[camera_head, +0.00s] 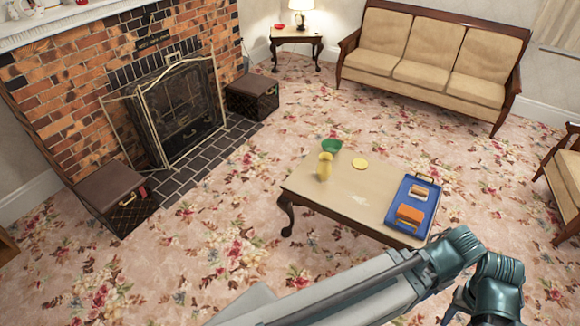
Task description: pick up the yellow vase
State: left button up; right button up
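The yellow vase (324,167) stands upright on the left part of the low wooden coffee table (345,201), close to its back edge. A green bowl (332,146) is just behind it, and a flat yellow round thing (360,163) lies to its right. Part of one of my arms reaches across the bottom right, in front of the table and well apart from the vase. I cannot make out either gripper's fingers. Nothing touches the vase except the table under it.
A blue tray (399,216) with orange and white items sits on the table's right end. A brick fireplace with a metal screen (175,105) and two brown boxes (118,190) is left. A beige sofa (430,58) is behind. Carpet left of the table is clear.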

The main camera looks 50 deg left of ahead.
aim_at(324, 169)
jog(key=u, duration=1.35)
